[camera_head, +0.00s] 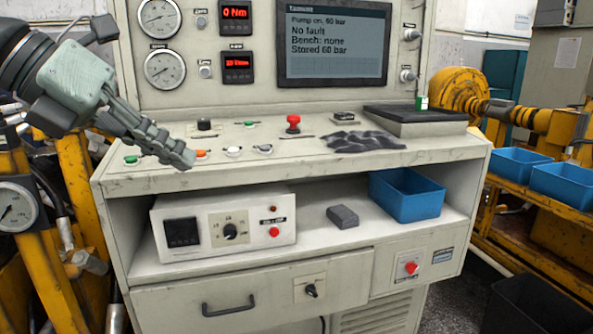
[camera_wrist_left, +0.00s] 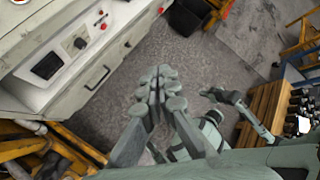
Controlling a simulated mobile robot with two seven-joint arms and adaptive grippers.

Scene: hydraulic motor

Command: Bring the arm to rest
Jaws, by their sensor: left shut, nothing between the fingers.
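My left gripper (camera_head: 183,156) comes in from the left in the head view, over the front left part of the control desk (camera_head: 130,184). Its fingers are shut together with nothing between them. The fingertips hide part of the desktop beside an orange button (camera_head: 201,154). In the left wrist view the shut left fingers (camera_wrist_left: 160,78) point out over the grey floor (camera_wrist_left: 190,60), with the desk front at the upper left. My right gripper does not show clearly in the head view.
The console screen (camera_head: 333,45) reads pump on, 60 bar, no fault. A red mushroom button (camera_head: 293,123) stands on the desktop. A blue bin (camera_head: 407,195) and a grey block (camera_head: 342,216) are on the shelf below. Yellow machinery (camera_head: 459,93) stands at the right.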

